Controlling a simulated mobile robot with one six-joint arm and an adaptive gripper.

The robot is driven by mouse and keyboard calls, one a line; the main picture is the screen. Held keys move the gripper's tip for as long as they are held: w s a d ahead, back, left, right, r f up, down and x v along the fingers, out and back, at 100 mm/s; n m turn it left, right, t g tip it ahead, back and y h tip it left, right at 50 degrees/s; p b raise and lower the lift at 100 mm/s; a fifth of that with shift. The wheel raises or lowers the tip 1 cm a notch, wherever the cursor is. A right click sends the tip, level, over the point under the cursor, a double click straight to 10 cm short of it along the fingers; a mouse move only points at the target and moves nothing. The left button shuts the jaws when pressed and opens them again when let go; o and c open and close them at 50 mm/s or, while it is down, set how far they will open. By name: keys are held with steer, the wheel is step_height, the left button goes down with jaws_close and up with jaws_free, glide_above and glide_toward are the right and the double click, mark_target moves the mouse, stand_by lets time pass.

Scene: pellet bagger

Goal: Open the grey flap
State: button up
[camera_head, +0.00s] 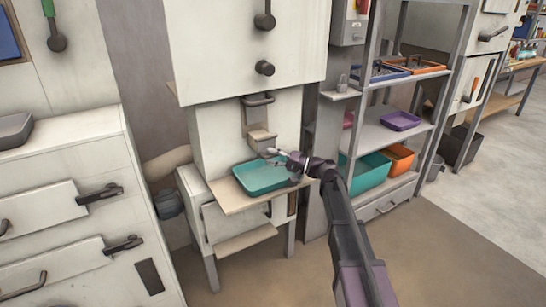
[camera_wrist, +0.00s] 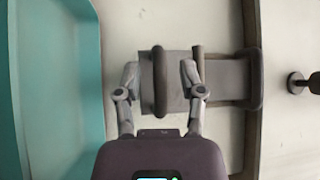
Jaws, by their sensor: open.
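The grey flap (camera_head: 257,118) appears to be the narrow plate on the front of the white machine, with a dark bar handle (camera_head: 258,99) at its top and a pale spout-like block (camera_head: 262,136) below. In the wrist view the grey plate (camera_wrist: 225,80) runs across the middle, with the dark handle bar (camera_wrist: 256,80) at its right end. My gripper (camera_head: 272,153) is just below and in front of the block. In the wrist view my gripper (camera_wrist: 160,72) is open, its fingers either side of a dark rounded bar (camera_wrist: 160,100). I cannot tell whether they touch it.
A teal tray (camera_head: 262,178) lies on the wooden shelf (camera_head: 223,203) right under the spout, close to my gripper. A metal rack (camera_head: 440,100) with trays and bins stands right. Open floor (camera_head: 440,255) lies in front.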

jaws_close()
steer(key=shift+s+a, duration=0.1)
steer(key=shift+a, duration=0.05)
steer(key=shift+r+p, duration=0.1)
steer(key=shift+p, duration=0.2)
stand_by(0.3)
